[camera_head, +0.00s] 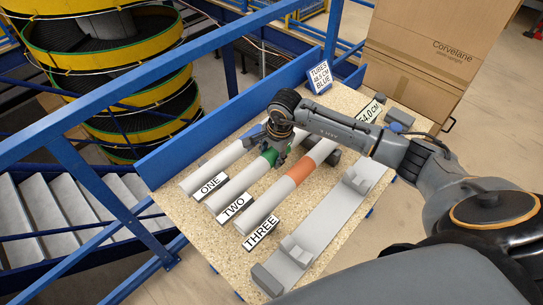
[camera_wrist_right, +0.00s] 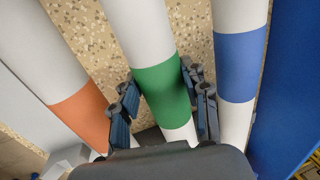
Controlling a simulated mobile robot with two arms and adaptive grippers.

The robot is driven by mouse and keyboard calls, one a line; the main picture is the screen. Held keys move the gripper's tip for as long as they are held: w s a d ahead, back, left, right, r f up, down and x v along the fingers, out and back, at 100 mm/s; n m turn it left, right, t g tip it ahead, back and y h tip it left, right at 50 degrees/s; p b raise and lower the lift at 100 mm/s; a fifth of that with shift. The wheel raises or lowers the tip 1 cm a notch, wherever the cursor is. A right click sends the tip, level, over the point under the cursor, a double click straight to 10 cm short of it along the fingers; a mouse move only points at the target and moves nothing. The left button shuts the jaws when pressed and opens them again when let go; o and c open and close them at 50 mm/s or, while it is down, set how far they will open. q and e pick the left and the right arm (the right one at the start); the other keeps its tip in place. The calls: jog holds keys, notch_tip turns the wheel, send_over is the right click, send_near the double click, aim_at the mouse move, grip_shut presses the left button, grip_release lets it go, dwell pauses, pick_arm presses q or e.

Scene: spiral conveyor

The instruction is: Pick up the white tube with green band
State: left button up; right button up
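The white tube with green band (camera_head: 237,183) lies on the speckled table (camera_head: 190,212) between two other tubes, its near end by the label TWO. My right gripper (camera_head: 280,158) is over its green band. In the right wrist view the green band (camera_wrist_right: 163,90) lies between the two fingers of my right gripper (camera_wrist_right: 162,100). The fingers are apart, one on each side of the tube, with a gap on the left side; contact on the right side is unclear. The tube's far part is hidden by my arm in the head view. My left gripper is not in view.
A blue-banded tube (camera_head: 213,171) lies to the left and an orange-banded tube (camera_head: 283,188) to the right, both close by. A grey rack (camera_head: 325,224) lies further right. A blue rail (camera_head: 200,137) edges the table's left side. Cardboard boxes (camera_head: 428,50) stand behind.

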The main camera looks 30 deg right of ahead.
jog(key=c, duration=0.5)
jog(key=shift+r, duration=0.1)
